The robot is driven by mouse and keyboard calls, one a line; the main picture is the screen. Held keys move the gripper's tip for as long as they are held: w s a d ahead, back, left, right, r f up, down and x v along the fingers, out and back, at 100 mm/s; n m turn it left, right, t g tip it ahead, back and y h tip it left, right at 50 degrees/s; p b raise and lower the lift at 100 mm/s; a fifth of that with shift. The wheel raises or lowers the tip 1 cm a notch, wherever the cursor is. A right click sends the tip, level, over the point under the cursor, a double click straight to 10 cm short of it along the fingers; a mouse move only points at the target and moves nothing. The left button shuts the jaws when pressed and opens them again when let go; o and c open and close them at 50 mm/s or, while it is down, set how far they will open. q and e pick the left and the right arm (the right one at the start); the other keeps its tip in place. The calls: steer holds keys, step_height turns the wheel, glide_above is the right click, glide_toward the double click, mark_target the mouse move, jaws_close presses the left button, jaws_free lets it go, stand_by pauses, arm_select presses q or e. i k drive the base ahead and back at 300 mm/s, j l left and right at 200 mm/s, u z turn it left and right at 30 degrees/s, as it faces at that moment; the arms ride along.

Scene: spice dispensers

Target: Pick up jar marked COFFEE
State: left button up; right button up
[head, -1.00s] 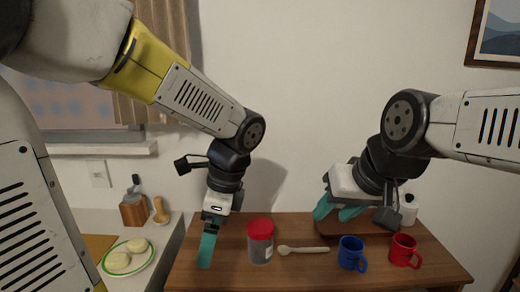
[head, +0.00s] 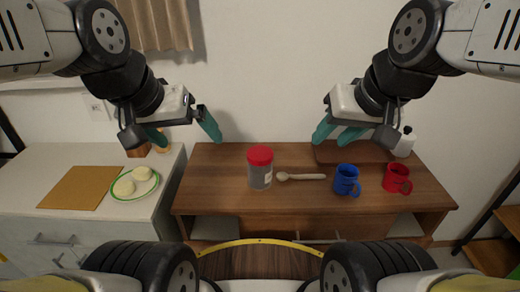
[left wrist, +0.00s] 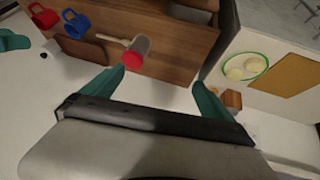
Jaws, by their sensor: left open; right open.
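One jar (head: 260,172) is in view, a clear jar with a red lid, standing upright on the wooden table. A pale label shows on its side, but I cannot read it. The jar also appears in the left wrist view (left wrist: 138,48), ahead of the fingers and outside them. My left gripper (head: 184,132) is open and empty, above and left of the jar, near the table's left edge. Its teal fingers also show in the left wrist view (left wrist: 150,88). My right gripper (head: 337,134) is open and empty, above the back right of the table.
A wooden spoon (head: 302,177) lies right of the jar. A blue mug (head: 346,180) and a red mug (head: 397,179) stand farther right. A brown board (head: 330,153) and white bottle (head: 405,142) are behind them. A plate (head: 124,195) sits on the left counter.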

mark_target(259, 178)
steer(key=k+u, duration=0.1)
steer(key=u, duration=1.35)
steer(key=k+j, duration=0.1)
steer(key=k, duration=0.3)
steer(key=k+j+u, duration=0.15)
steer(key=k, duration=0.25)
steer(key=k+j, duration=0.15)
steer(key=k, duration=0.2)
steer(key=l, duration=0.5)
steer(key=i+u, duration=0.05)
